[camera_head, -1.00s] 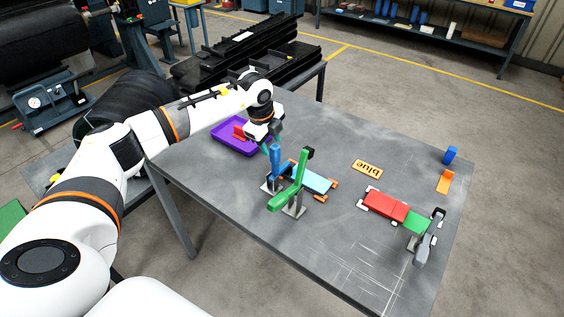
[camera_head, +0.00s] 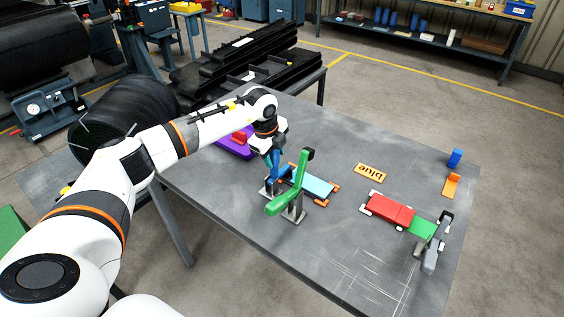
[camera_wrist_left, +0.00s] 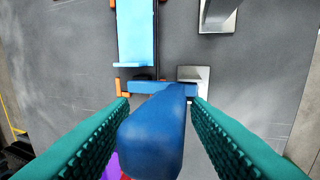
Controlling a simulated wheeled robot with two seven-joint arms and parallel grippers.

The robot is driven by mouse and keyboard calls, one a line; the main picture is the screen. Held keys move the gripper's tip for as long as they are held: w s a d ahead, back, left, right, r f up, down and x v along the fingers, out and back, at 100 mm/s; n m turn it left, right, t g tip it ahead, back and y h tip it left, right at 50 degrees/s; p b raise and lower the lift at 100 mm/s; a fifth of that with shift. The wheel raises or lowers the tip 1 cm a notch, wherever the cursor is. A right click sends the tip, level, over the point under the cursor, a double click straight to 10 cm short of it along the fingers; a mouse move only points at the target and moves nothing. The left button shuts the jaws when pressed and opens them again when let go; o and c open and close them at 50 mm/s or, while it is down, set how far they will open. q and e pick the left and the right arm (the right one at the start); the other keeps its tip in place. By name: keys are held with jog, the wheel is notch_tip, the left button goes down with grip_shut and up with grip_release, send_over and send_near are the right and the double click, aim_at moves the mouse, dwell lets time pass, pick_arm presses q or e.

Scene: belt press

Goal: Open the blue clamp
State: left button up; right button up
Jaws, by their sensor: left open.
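The blue clamp (camera_head: 275,166) stands on the grey table beside the green clamp (camera_head: 295,189). My left gripper (camera_head: 270,150) is over the top of the blue clamp and hides part of it. In the left wrist view the blue handle (camera_wrist_left: 153,138) rises between the two teal fingers, with a finger on each side and gaps showing near their tips. The left gripper is open. A light blue strip (camera_head: 313,181) lies beside the clamps, with orange corner pieces around it. The right gripper is not in view.
A purple tray (camera_head: 232,149) is behind my left arm. Red block (camera_head: 389,209), green plate (camera_head: 422,228) and a grey clamp (camera_head: 432,250) are at right. The table front is clear.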

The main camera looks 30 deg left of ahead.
pick_arm(q)
jog(key=shift+s+a+f+p, duration=0.1)
jog(key=shift+s+p, duration=0.35)
jog(key=shift+s, duration=0.25)
jog(key=shift+s+a+f, duration=0.1)
jog(key=shift+s+f, duration=0.15)
jog(key=shift+s, duration=0.75)
jog(key=shift+s+a+f, duration=0.1)
jog(key=shift+s+f, duration=0.1)
jog(key=shift+s, duration=0.8)
jog(key=s+f, duration=0.1)
jog(key=s+b, duration=0.1)
jog(key=s, duration=0.1)
jog(key=s+f, duration=0.1)
jog(key=shift+s+f, duration=0.15)
jog(key=shift+f, duration=0.2)
